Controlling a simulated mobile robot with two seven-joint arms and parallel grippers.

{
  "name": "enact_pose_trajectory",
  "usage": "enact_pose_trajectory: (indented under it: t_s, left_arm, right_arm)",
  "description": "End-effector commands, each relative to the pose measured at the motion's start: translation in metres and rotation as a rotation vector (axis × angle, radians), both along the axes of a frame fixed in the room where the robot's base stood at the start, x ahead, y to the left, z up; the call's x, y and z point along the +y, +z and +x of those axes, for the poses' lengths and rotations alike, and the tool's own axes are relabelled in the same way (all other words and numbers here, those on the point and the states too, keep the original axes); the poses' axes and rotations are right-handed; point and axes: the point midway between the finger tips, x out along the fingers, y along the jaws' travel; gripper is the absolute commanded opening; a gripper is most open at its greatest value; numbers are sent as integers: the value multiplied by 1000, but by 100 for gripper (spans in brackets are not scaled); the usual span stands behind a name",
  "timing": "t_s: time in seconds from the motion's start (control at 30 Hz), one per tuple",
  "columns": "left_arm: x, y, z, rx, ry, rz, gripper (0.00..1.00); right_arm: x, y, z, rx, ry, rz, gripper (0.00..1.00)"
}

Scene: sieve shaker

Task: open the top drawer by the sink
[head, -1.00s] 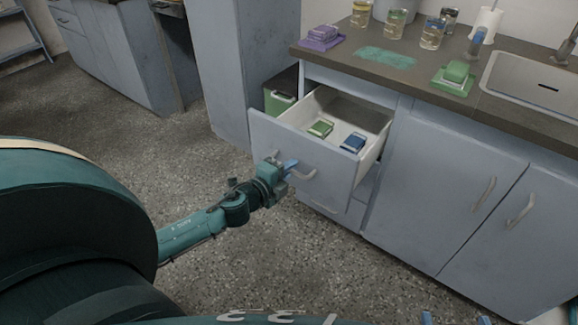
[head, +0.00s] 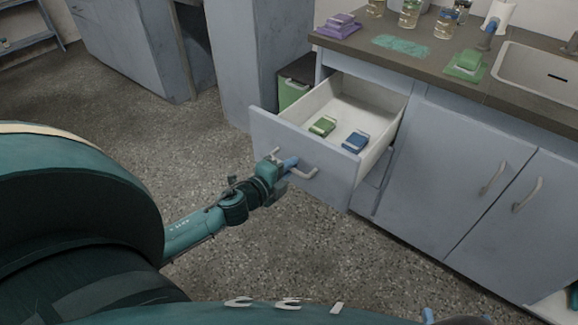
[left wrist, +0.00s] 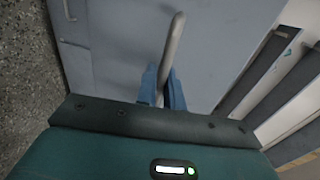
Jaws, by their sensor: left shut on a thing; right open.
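The top drawer (head: 320,172) by the sink stands pulled well out of the counter in the head view. A green item (head: 322,126) and a blue item (head: 355,141) lie inside it. My left gripper (head: 290,164) is at the drawer's front, shut on its grey bar handle (head: 304,172). In the left wrist view the blue fingers of the left gripper (left wrist: 162,88) close around the handle (left wrist: 175,45). My right gripper (head: 455,320) shows only as blue fingertips, apart from each other, at the bottom edge of the head view.
The sink (head: 545,75) is set in the dark counter at the right. A purple stack (head: 338,25), a green block on a tray (head: 466,65) and several jars stand on the counter. A green bin (head: 291,93) stands left of the drawer. The floor (head: 225,130) in front is clear.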

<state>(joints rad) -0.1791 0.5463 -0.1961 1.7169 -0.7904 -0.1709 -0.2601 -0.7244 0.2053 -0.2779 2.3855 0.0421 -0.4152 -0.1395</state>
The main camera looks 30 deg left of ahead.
Motion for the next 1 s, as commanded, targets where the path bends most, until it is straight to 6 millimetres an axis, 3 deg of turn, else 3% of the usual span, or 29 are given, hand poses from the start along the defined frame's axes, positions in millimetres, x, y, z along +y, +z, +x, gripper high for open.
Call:
enact_pose_trajectory:
  t_s: [0.1, 0.47, 1.0]
  left_arm:
    - [1, 0, 0, 1, 2, 0, 15]
    - [1, 0, -9, 3, 1, -1, 15]
    - [8, 20, -106, 4, 3, -1, 15]
  right_arm:
    - [0, 1, 1, -5, 2, -3, 72]
    - [-1, 3, 1, -8, 6, -6, 72]
    - [-3, 8, -3, 1, -14, 20, 72]
